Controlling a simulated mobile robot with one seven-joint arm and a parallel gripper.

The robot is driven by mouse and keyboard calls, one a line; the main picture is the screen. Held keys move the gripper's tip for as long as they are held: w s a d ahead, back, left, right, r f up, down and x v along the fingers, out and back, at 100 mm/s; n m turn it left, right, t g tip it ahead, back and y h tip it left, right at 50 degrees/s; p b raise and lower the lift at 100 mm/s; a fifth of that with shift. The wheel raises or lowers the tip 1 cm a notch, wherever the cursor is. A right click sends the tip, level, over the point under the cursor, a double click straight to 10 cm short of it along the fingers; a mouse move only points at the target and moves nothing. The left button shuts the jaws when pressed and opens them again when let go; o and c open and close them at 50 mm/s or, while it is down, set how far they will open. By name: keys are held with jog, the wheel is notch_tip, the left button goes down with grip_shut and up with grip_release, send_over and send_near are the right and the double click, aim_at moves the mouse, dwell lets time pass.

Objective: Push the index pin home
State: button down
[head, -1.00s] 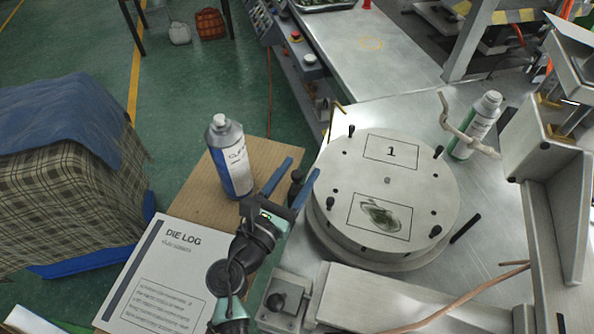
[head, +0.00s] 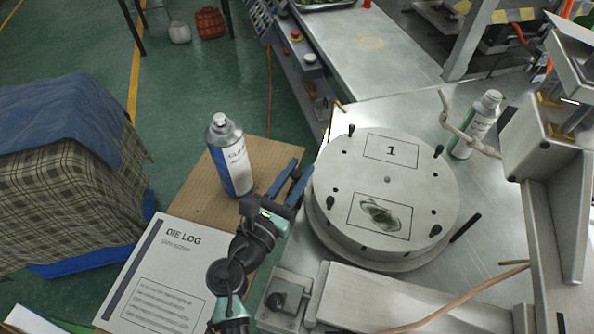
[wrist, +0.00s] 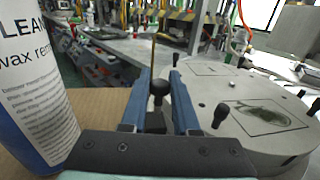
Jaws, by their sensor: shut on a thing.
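The index pin shows as a black ball knob (wrist: 159,88) on a short dark stem in the wrist view, between my two blue fingers. My gripper (head: 300,168) is shut on this knob, just left of the round metal die (head: 388,180). In the head view the fingers mostly hide the knob. The die (wrist: 270,100) also shows on the right of the wrist view, its top marked "1" with a dark printed shape. How deep the pin sits cannot be told.
A cleaner can (head: 231,160) stands on the brown board left of my gripper, close beside the fingers in the wrist view. A die log sheet (head: 165,275) lies nearer. Several small black knobs stand up from the die.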

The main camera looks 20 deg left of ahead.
dwell(0.8)
notch_tip(320, 180, down, 2)
jog(key=shift+f+b, duration=0.1)
jog(key=shift+b, duration=0.6)
jog(key=shift+s, duration=0.1)
jog(key=c, duration=0.7)
grip_release()
jog(key=s, duration=0.4)
jog(key=s+a, duration=0.1)
jog(key=s, duration=0.3)
jog(key=s+a+b, duration=0.1)
jog(key=s, duration=0.3)
jog(key=shift+s+a, duration=0.25)
jog(key=shift+s, duration=0.1)
